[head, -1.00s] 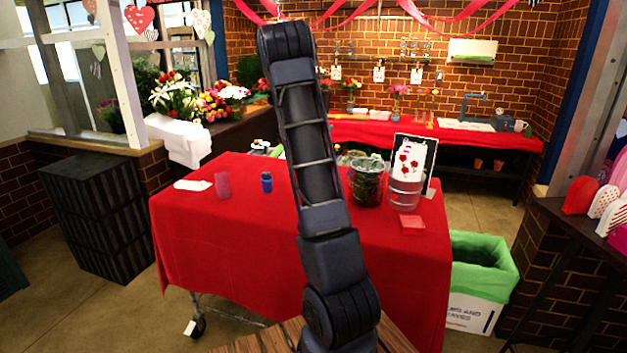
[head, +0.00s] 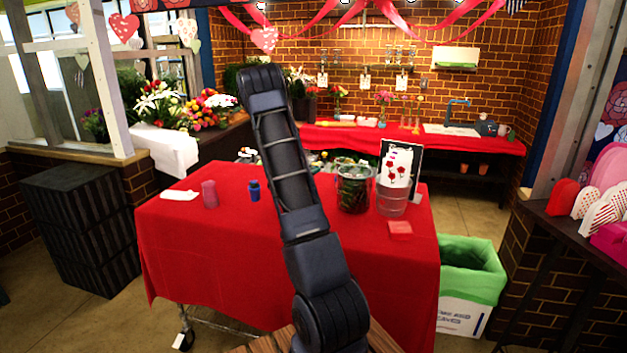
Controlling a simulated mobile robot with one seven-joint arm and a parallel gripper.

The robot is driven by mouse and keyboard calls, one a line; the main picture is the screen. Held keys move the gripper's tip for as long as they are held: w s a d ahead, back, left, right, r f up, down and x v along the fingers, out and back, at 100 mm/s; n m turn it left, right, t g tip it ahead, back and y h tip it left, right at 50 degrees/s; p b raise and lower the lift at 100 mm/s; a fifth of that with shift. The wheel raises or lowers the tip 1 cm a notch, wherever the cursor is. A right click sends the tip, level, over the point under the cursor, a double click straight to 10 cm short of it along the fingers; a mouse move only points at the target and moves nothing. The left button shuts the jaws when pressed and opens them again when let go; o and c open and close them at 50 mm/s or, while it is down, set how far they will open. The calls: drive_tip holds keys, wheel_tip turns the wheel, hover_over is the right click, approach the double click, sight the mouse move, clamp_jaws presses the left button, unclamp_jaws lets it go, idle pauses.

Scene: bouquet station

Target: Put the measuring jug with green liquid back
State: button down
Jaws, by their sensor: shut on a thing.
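My arm rises through the middle of the head view, with its elbow at the top. My gripper is not visible, and neither is anything it holds. I cannot make out a measuring jug with green liquid. The red-covered table (head: 230,245) stands in front of me. A glass vessel with dark green contents (head: 354,188) stands on its right part, but it looks like a wide jar or bucket rather than a jug. Part of the table's far side is hidden behind my arm.
A pink cylinder (head: 210,194) and a blue bottle (head: 254,190) stand on the left of the table. A green-lined bin (head: 470,275) stands beside the table. A red-covered back counter (head: 350,136) has a sink.

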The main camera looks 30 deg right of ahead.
drive_tip(key=shift+f, duration=2)
drive_tip(key=c, duration=1.5)
unclamp_jaws()
drive_tip(key=shift+c, duration=0.2)
